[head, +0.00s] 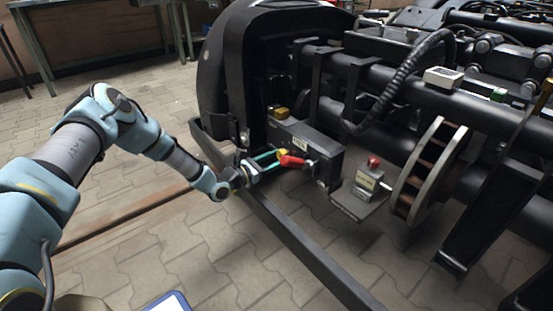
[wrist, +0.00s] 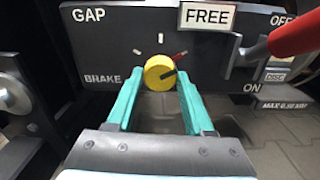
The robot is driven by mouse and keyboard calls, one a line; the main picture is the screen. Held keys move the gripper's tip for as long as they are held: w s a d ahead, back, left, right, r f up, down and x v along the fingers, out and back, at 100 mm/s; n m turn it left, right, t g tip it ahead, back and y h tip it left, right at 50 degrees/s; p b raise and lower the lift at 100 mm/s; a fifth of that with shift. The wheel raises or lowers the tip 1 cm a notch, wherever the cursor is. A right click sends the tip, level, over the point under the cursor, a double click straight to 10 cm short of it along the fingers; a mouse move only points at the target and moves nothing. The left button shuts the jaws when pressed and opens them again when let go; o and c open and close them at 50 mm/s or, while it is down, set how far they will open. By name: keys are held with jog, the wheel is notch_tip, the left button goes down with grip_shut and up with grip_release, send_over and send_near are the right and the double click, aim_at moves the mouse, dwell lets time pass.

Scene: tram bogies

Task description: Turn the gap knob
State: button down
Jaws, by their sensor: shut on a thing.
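The yellow round gap knob (wrist: 160,71) sits on a dark panel (wrist: 110,50) marked GAP, BRAKE and FREE in the wrist view. A dark line on its face runs from the middle to the right and slightly up. A red mark shows just beyond its upper right edge, and white ticks lie above and to its left. My gripper (wrist: 160,80) is shut on the knob, one teal finger at each side. In the head view my gripper (head: 264,164) is at the panel box on the bogie; the knob is not clear there.
A red lever handle (wrist: 296,36) stands close to the right of my gripper, beside OFF and ON labels; it also shows in the head view (head: 291,160). A box with a red button (head: 373,162) is farther right. A dark rail (head: 300,245) runs below. Paved floor is open at left.

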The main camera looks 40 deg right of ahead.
jog(key=shift+n, duration=0.4)
jog(key=n+p, duration=0.2)
jog(key=n, duration=0.1)
jog(key=shift+n+p, duration=0.3)
jog(key=shift+n, duration=0.1)
jog(key=shift+r+n+b, duration=0.1)
jog(key=shift+n+b, duration=2.8)
jog(key=shift+n, duration=12.8)
jog(key=shift+c, duration=1.5)
grip_release()
jog(key=shift+r, duration=0.1)
